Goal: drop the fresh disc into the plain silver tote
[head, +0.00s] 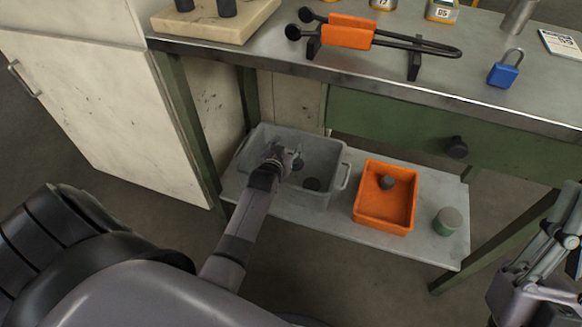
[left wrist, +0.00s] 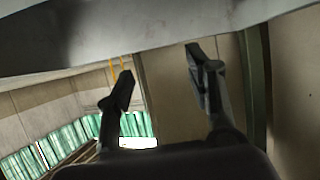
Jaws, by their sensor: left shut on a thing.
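The plain silver tote (head: 262,185) is a grey open bin with handles, on the lower shelf under the bench. My left gripper (head: 293,160) is over the tote, inside its rim outline, shut on a small dark round thing (head: 298,164) that looks like the disc; my gripper partly hides it. In the left wrist view my left gripper's fingers (left wrist: 158,75) stand apart, and the held thing cannot be made out between them. My right gripper (head: 568,225) is at the right edge, partly cut off.
An orange bin (head: 372,217) with a small dark grey piece (head: 387,182) stands right of the tote. A green-sided, grey-topped cylinder (head: 447,220) stands farther right.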

